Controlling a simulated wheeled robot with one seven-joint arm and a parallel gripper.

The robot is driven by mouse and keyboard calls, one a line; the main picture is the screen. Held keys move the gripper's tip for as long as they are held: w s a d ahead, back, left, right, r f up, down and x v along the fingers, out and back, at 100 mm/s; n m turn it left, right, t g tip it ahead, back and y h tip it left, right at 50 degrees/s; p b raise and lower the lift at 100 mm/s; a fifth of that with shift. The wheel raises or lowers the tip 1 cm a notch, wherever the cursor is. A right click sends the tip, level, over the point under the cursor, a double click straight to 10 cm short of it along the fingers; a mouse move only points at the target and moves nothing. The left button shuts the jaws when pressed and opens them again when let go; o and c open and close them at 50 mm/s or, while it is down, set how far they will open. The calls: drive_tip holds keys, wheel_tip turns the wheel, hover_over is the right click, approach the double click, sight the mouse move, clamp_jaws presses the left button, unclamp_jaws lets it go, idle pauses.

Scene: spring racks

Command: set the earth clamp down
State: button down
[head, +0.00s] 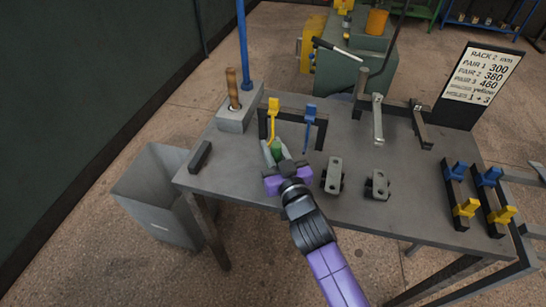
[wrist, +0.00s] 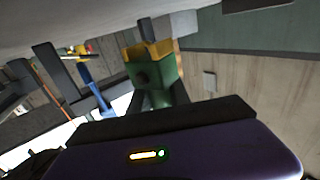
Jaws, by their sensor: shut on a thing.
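My gripper (head: 277,160) is shut on a green piece, which I take to be the earth clamp (head: 276,146). It is over the left part of the grey table (head: 235,172), just in front of a dark rack (head: 320,134). In the wrist view the earth clamp (wrist: 163,77) is green with a yellow end, gripped between dark fingers. My gripper hides part of it in the head view. I cannot tell whether it touches the table.
A yellow tool (head: 272,122) and a blue tool (head: 309,130) hang on the rack close by. A wooden-handled tool (head: 233,90) stands in a grey block at left. Two grey blocks (head: 334,176) (head: 377,186) sit to the right. A grey bin (head: 155,195) stands beside the table.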

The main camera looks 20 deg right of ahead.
drive_tip(key=shift+f+b, duration=0.5)
drive_tip(key=shift+f, duration=1)
drive_tip(key=shift+f, duration=0.15)
drive_tip(key=c, duration=1.2)
unclamp_jaws()
drive_tip(key=shift+r, duration=0.2)
drive_tip(key=s+b, duration=0.1)
drive_tip(key=s, duration=0.4)
drive_tip(key=s+b, duration=0.1)
drive_tip(key=s, duration=0.5)
drive_tip(key=shift+a+f, duration=0.15)
drive_tip(key=shift+a, duration=0.05)
drive_tip(key=shift+s, duration=0.55)
